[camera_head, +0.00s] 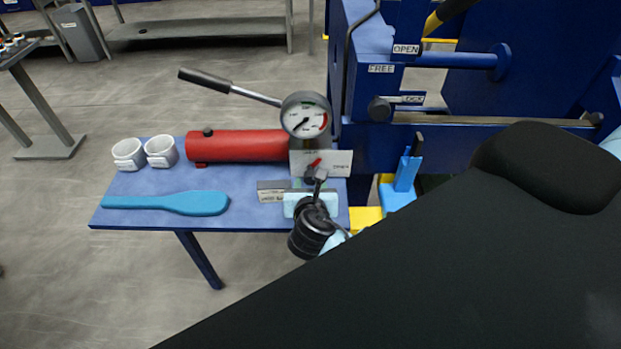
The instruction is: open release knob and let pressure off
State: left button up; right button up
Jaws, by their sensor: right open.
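The hand pump is a red cylinder (240,146) on the blue side table, with a black-gripped lever (230,88) raised to the upper left. A round pressure gauge (305,116) stands at its right end; its needle points to the lower left. Below the gauge is a pale labelled plate (338,163) with a red pointer (314,163) and the grey release knob (317,173), partly hidden. My right gripper (318,184) is open, its fingers right at the knob; I cannot tell whether they touch it. My left gripper is out of view.
Two white cups (145,153) and a blue paddle (180,203) lie on the table's left part. The blue press frame (375,145) with OPEN and FREE labels stands close on the right. My dark arm hides the lower right.

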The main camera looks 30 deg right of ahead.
aim_at(307, 177)
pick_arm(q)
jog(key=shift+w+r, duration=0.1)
pick_arm(e)
jog(key=shift+x, duration=1.65)
jog(key=c, duration=0.7)
jog(key=shift+o, duration=0.2)
